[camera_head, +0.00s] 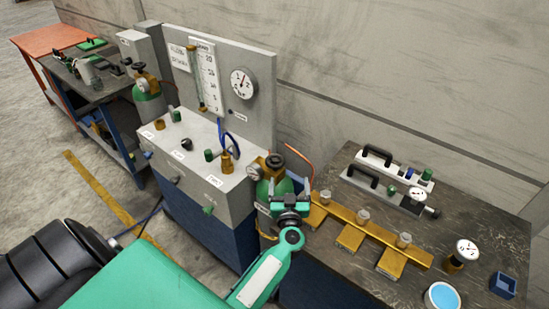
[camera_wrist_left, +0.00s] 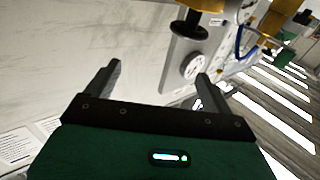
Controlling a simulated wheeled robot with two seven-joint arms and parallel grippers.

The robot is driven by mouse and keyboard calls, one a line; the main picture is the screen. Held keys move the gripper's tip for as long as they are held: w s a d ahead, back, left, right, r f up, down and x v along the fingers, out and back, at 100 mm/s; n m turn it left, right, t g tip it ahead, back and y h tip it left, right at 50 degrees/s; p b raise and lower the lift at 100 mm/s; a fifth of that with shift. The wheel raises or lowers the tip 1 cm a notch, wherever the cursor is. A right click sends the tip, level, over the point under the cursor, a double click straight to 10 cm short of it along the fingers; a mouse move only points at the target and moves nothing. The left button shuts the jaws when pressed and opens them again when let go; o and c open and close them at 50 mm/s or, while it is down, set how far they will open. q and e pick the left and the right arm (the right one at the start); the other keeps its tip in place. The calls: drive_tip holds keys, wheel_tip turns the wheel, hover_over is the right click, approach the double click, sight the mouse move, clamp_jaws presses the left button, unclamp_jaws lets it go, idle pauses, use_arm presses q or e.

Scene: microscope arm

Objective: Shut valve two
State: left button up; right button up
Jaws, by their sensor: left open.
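The grey valve console (camera_head: 235,205) stands left of my left gripper. Its top carries a green-handled fitting (camera_head: 175,115), a black knob (camera_head: 187,144), another green handle (camera_head: 210,155) and small labels too small to read surely. On its front are a blue handle (camera_head: 147,154) and a green handle (camera_head: 209,209). I cannot tell which one is valve two. My left gripper (camera_head: 291,189) is open and empty beside the green gas cylinder (camera_head: 263,192) with a black top knob (camera_head: 275,160). In the left wrist view the left gripper (camera_wrist_left: 154,80) has its fingers apart. My right gripper is not in view.
A panel with a gauge (camera_head: 243,83) rises behind the console. A dark table (camera_head: 470,225) at the right holds a brass manifold (camera_head: 370,229), black-handled devices and a blue dish (camera_head: 442,297). A second cylinder (camera_head: 149,106) stands beyond the console.

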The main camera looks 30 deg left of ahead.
sight(275, 157)
use_arm(q)
drive_tip(key=w+a+g, duration=0.1)
drive_tip(key=w+a, duration=0.2)
drive_tip(key=a, duration=0.1)
drive_tip(key=w+a+f+n+g+y+p, duration=0.1)
drive_tip(key=w+a, duration=0.2)
drive_tip(key=a, duration=0.1)
drive_tip(key=w+a+f+g+y+p, duration=0.1)
drive_tip(key=w+a, duration=0.2)
drive_tip(key=shift+w+a+n, duration=0.35)
drive_tip(key=shift+a+n, duration=0.05)
drive_tip(key=shift+c, duration=0.3)
drive_tip(key=c, duration=0.9)
